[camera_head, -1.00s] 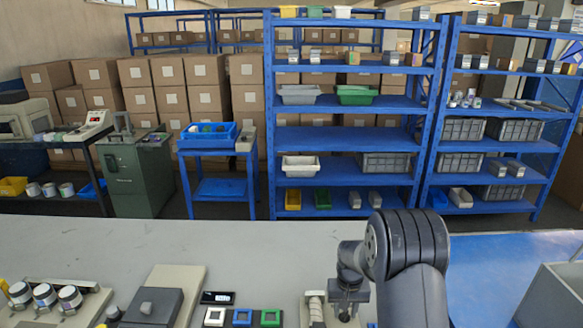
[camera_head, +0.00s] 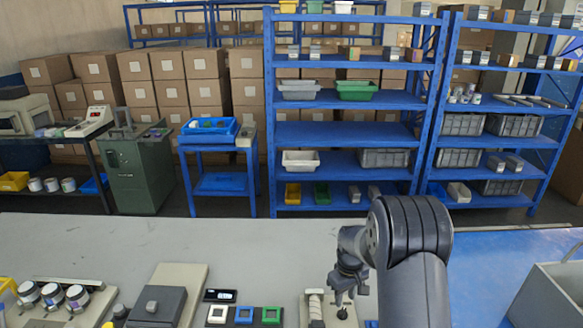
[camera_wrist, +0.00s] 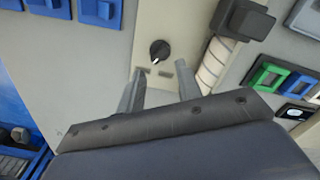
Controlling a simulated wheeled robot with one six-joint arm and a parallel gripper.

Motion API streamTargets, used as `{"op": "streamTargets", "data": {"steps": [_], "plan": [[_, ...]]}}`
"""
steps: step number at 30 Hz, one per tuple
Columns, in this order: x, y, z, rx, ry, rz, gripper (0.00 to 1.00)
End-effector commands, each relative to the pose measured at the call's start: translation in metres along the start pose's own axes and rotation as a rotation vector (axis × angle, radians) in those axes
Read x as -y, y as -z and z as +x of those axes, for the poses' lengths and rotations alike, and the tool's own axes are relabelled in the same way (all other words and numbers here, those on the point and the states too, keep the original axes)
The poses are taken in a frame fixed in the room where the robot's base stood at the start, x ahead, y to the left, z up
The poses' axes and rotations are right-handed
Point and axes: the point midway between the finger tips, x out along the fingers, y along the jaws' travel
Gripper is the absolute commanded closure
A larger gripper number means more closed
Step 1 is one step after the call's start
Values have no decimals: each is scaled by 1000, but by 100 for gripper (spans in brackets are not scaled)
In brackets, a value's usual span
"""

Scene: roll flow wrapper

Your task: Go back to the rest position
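My gripper (camera_head: 347,285) hangs over the bench, just above a small machine panel. In the wrist view my gripper (camera_wrist: 160,68) has its two fingers apart with nothing between them. A black round knob (camera_wrist: 159,51) with a white mark sits on the beige panel (camera_wrist: 177,22) just past the fingertips; it also shows below my gripper in the head view (camera_head: 342,313). The fingers look clear of it. A pale roll (camera_wrist: 215,64) lies beside the panel, left of the knob in the head view (camera_head: 316,305).
A grey bin (camera_head: 550,295) stands at the right. The bench's far part (camera_head: 150,240) is bare. Blue shelves (camera_head: 345,133) stand beyond.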

Motion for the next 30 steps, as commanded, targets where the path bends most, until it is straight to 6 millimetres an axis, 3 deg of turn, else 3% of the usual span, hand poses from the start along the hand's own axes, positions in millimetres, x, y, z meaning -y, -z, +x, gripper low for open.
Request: {"op": "streamTargets", "data": {"steps": [4, 10, 30], "plan": [[0, 1, -25, -4, -2, 1, 66], [0, 0, -46, -1, -1, 1, 66], [6, -4, -52, 3, 13, 12, 66]]}}
